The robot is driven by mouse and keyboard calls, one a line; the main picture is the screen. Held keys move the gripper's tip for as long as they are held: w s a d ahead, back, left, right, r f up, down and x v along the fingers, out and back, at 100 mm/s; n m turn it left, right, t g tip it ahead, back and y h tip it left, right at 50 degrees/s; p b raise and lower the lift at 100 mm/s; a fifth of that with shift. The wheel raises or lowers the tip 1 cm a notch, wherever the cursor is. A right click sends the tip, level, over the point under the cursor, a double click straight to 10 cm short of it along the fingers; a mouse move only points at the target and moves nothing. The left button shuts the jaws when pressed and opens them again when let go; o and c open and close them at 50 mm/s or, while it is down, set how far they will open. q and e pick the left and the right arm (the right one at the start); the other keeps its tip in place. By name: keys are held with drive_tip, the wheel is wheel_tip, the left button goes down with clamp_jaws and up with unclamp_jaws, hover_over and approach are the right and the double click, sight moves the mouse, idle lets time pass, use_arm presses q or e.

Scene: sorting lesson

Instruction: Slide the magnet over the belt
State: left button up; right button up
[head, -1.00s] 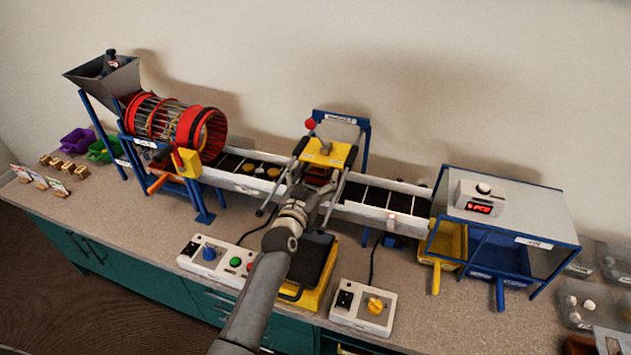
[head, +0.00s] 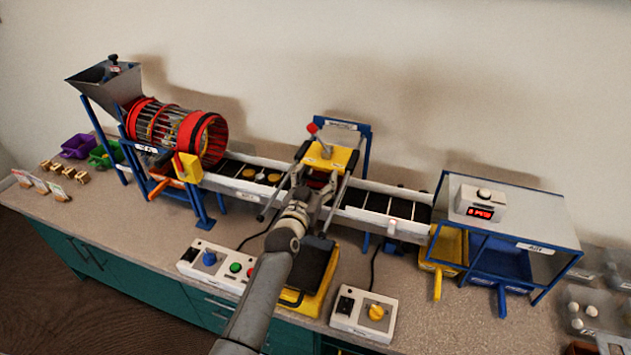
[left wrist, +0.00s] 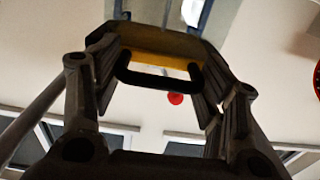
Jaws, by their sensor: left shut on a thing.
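The magnet (head: 340,158) is a yellow carriage with a red-knobbed lever, sitting on rails across the conveyor belt (head: 375,203) in the head view. My left gripper (head: 304,196) is at the magnet's front side, shut on its black handle. In the left wrist view the dark handle (left wrist: 158,80) lies between the fingers of the left gripper (left wrist: 160,92), below a yellow edge of the magnet (left wrist: 165,62). The red knob (left wrist: 175,98) shows beyond. My gripper and arm partly hide the handle in the head view. My right gripper is not in view.
Gold-coloured pieces (head: 248,173) lie on the belt left of the magnet. A red drum (head: 203,138) stands at left, a blue-framed sorting box (head: 520,215) at right. Control boxes (head: 364,311) and a black-topped yellow tray (head: 317,262) sit in front.

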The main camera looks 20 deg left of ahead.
use_arm(q)
drive_tip(key=shift+w+d+r, duration=0.1)
drive_tip(key=shift+w, duration=0.25)
drive_tip(key=o, duration=1.3)
drive_tip(key=shift+c, duration=0.2)
drive_tip(key=shift+s+f, duration=0.2)
drive_tip(key=shift+s, duration=0.15)
drive_tip(key=s, duration=1.1)
drive_tip(key=shift+s+a, duration=0.2)
drive_tip(key=shift+a, duration=0.1)
drive_tip(key=shift+r, duration=0.1)
